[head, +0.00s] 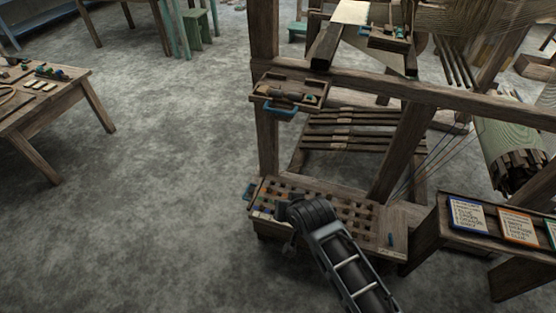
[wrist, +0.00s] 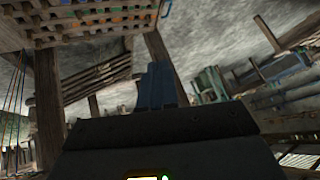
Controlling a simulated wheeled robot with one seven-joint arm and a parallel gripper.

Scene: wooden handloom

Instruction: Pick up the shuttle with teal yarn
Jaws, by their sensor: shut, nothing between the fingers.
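A small wooden tray (head: 262,89) with a blue handle is fixed to the loom's front post. In it lies a dark shuttle-like piece (head: 285,95) and a small teal spot (head: 309,97) that may be yarn. A second small tray (head: 375,41) higher on the loom also holds a piece with a teal-green spot (head: 402,32). I cannot tell for sure which is the shuttle with teal yarn.
The slotted bench box (head: 335,207) stands under my arm; its grid fills the top of the wrist view (wrist: 85,22). A bench with cards (head: 430,232) is at right, a table (head: 30,105) with small items at left. The floor between is clear.

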